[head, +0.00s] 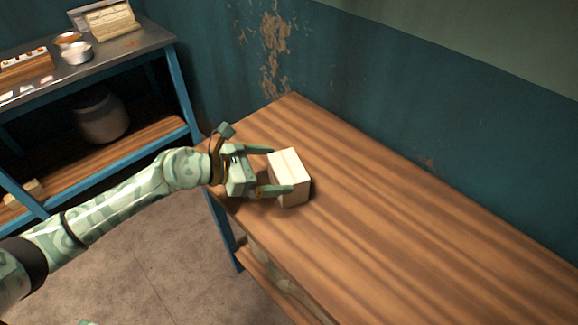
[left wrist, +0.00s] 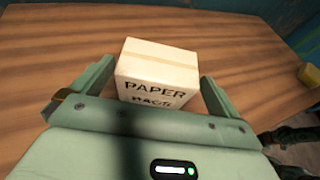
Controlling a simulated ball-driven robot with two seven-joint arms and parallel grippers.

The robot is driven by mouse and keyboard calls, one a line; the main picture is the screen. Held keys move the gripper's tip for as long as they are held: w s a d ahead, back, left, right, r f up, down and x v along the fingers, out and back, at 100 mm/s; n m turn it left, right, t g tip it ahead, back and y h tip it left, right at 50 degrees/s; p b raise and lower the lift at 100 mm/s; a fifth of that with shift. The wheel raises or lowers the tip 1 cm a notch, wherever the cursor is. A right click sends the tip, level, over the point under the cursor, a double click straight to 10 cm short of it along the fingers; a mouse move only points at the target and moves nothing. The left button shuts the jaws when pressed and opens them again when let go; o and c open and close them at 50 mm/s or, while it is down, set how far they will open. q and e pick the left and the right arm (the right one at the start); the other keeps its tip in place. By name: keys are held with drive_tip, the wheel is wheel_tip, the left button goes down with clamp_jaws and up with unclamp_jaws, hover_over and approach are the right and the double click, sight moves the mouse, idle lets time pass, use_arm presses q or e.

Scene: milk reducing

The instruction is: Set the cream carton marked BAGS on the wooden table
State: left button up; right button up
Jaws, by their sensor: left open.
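The cream carton (head: 289,170) stands on the wooden table (head: 400,230) near its left end. My left gripper (head: 281,170) is open, with one finger on each side of the carton. In the left wrist view a gap shows beside the carton at the fingers (left wrist: 155,85). My right gripper is not in view.
A blue-framed metal bench (head: 95,62) at the upper left holds bowls (head: 76,52), a tray (head: 25,65) and a box (head: 112,22). A large pot (head: 100,115) sits on its lower shelf. The wooden table is clear to the right of the carton; a wall runs behind it.

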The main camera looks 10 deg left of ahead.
use_arm(q)
drive_tip(key=v, duration=0.6)
drive_tip(key=shift+a, duration=0.1)
